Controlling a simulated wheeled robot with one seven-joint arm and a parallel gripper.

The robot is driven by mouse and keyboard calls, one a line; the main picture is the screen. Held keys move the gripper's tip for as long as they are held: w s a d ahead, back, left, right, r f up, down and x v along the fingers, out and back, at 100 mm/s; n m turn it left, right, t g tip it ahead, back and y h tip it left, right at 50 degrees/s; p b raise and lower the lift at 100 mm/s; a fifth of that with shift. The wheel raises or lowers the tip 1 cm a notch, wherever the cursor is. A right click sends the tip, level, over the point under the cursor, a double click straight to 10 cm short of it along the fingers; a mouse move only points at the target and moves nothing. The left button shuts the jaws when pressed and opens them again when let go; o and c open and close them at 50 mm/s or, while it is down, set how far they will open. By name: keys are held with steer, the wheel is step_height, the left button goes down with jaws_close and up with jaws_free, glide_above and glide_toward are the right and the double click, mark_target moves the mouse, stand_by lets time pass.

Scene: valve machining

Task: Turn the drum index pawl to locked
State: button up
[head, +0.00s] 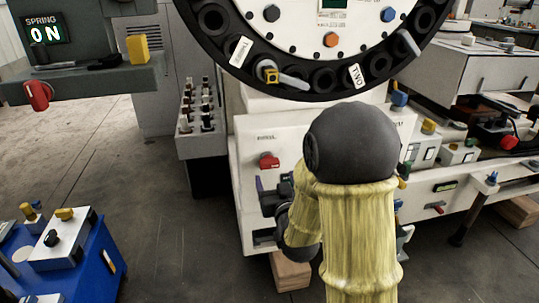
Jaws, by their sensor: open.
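The round drum (305,89) with its dark rim and white face is at the top centre of the head view. On its lower rim is a small lever with a yellow block (270,75) and a pale grey arm (294,81) slanting down to the right; it looks like the index pawl. White tags sit on the rim to its left (241,51) and right (356,76); I cannot read them surely. My gripper (264,190) is open, below the drum and apart from the lever, in front of the white cabinet. My arm partly hides it.
A red knob (268,161) is on the white cabinet (253,140) close above my gripper. A rack of small tools (198,107) stands left. A grey panel with a red switch (37,95) is upper left, a blue cart (85,265) lower left. The floor between is clear.

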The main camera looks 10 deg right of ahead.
mark_target(270, 165)
steer(key=shift+w+r+p, duration=0.1)
steer(key=shift+r+p, duration=0.05)
steer(key=shift+p, duration=0.25)
steer(key=w+p, duration=0.1)
steer(key=w, duration=0.3)
steer(key=w+p, duration=0.1)
steer(key=w, duration=0.3)
steer(key=shift+w+f, duration=0.2)
steer(key=shift+w, duration=0.2)
steer(key=c, duration=1)
